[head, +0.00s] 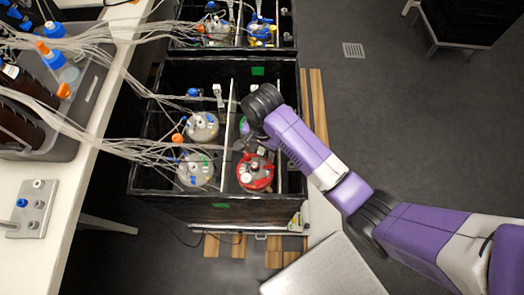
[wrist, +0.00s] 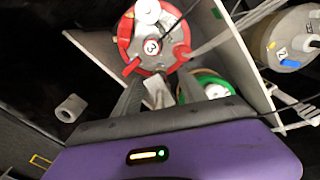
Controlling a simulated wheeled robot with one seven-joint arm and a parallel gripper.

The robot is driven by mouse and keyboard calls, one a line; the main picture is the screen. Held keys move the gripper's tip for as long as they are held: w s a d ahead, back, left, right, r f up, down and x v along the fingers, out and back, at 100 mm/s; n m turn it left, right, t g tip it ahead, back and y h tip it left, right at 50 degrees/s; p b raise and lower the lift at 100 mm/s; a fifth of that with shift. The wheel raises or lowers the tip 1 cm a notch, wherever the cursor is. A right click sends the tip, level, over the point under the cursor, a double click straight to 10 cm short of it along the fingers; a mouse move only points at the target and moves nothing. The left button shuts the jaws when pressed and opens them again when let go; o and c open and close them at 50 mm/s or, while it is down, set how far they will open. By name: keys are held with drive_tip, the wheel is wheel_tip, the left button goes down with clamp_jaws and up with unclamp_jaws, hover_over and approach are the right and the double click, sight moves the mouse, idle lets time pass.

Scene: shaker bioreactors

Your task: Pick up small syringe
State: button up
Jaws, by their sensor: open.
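My gripper (wrist: 160,85) is open, its two dark fingers pointing at the red-ringed vessel (wrist: 152,42) in the wrist view. A pale, whitish piece (wrist: 156,94) shows between the fingers; I cannot tell whether it is the small syringe or whether the fingers touch it. In the head view my gripper (head: 243,143) is low inside the black crate, just behind the red-ringed vessel (head: 255,173), and the arm hides part of it. No syringe can be clearly made out in the head view.
A green-ringed vessel (wrist: 208,86) sits right beside the fingers. White divider walls (wrist: 243,50) and thin tubes surround them. The black crate (head: 228,208) also holds clear-lidded vessels (head: 195,170) with many tubes.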

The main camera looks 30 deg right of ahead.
drive_tip(key=shift+c, duration=0.2)
clamp_jaws()
drive_tip(key=shift+r, duration=0.1)
wheel_tip(320, 180, up, 10)
drive_tip(key=shift+f+p, duration=0.1)
drive_tip(key=shift+p, duration=0.5)
